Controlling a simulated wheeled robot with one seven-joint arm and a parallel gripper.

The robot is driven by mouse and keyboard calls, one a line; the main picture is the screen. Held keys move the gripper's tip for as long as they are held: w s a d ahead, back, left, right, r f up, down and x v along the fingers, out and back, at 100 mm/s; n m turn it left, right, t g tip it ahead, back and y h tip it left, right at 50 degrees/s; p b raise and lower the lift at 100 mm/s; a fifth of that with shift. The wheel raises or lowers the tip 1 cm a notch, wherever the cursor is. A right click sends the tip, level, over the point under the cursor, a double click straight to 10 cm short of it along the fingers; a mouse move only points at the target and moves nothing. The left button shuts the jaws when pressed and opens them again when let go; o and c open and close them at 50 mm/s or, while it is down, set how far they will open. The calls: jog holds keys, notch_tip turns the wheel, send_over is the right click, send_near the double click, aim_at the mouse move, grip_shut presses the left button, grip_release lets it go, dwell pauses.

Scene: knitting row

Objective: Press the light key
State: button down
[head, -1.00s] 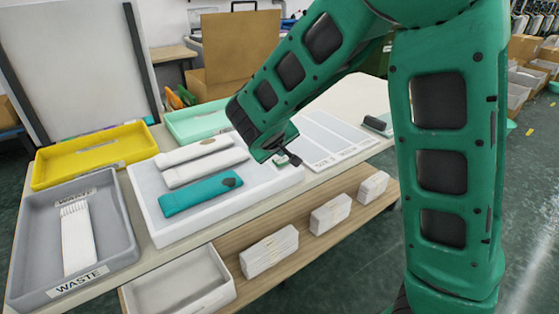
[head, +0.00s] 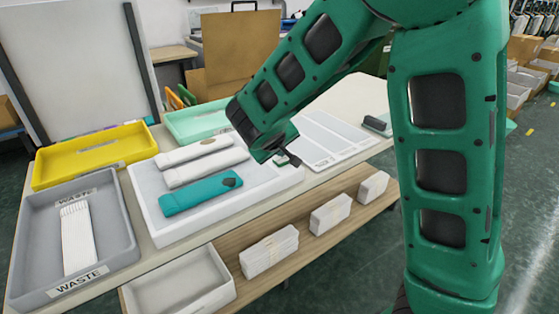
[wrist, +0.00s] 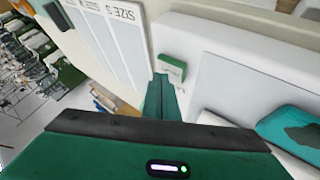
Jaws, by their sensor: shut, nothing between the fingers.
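A small green block with a pale label on its front, which looks like the light key (wrist: 171,67), stands at the edge of the white padded tray in the wrist view. In the head view a little of the green block (head: 281,160) shows beside my fingertips. My gripper (wrist: 162,80) is shut and empty, its fingertips just short of or at the block's near side. I cannot tell whether they touch it. In the head view my gripper (head: 294,161) points down at the tray's right end, and the wrist hides part of that spot.
The white tray (head: 210,224) holds two white knitted pieces (head: 206,167) and a teal one (head: 200,194). A size board (head: 325,135) lies to its right. A grey waste tray (head: 118,235) and a yellow tray (head: 95,155) stand left. White bundles (head: 270,250) sit on the lower shelf.

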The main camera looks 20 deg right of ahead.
aim_at(281, 162)
jog(key=shift+f, duration=0.35)
jog(key=shift+r, duration=0.15)
jog(key=shift+s+r, duration=0.1)
jog(key=shift+r, duration=0.3)
notch_tip(281, 162, up, 6)
jog(key=shift+f, duration=0.1)
dwell(0.8)
